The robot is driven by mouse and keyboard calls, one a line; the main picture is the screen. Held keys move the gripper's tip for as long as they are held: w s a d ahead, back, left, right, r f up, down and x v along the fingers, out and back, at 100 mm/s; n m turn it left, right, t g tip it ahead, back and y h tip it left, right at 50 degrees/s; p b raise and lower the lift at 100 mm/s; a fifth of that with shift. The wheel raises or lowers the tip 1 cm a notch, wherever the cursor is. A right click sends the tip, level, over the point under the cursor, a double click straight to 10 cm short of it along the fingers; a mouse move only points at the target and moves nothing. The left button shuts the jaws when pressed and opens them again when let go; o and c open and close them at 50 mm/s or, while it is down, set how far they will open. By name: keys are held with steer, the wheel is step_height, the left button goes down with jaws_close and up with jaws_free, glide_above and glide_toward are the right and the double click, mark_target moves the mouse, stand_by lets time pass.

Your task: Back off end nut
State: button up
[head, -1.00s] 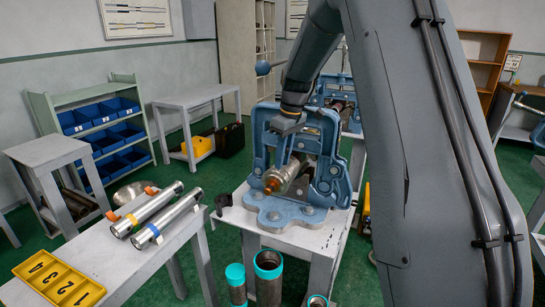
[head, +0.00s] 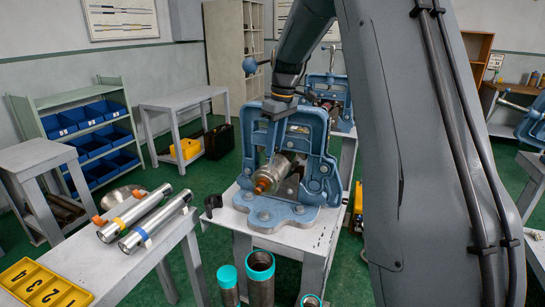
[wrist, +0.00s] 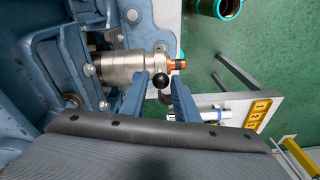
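A blue pipe vise (head: 325,135) stands on a grey-white table. A steel cylinder (head: 283,170) with a copper-coloured tip (head: 262,186) sticks out of its front; the tip also shows in the wrist view (wrist: 178,64). A steel collar (wrist: 160,64) sits just behind the tip; I cannot tell for sure which part is the end nut. My gripper (head: 281,113) is above the cylinder at the vise's upper front. In the wrist view my gripper (wrist: 158,90) has its two blue fingers apart, with a black ball knob (wrist: 160,79) between them in the picture. Contact cannot be told.
Two steel cylinders with coloured bands (head: 148,215) lie on the left bench beside a yellow numbered tray (head: 42,286). Teal-rimmed pipes (head: 260,275) stand below the vise table (head: 313,238). A black clamp-like part (head: 211,205) sits at that table's left edge.

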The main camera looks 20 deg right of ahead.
steer(key=shift+s+d+r+b, duration=0.1)
steer(key=shift+r+b, duration=0.05)
steer(key=shift+r, duration=0.7)
steer(key=shift+s+d+r+b, duration=0.1)
steer(key=shift+r+b, duration=0.05)
steer(key=shift+r, duration=0.7)
steer(key=shift+c, duration=0.4)
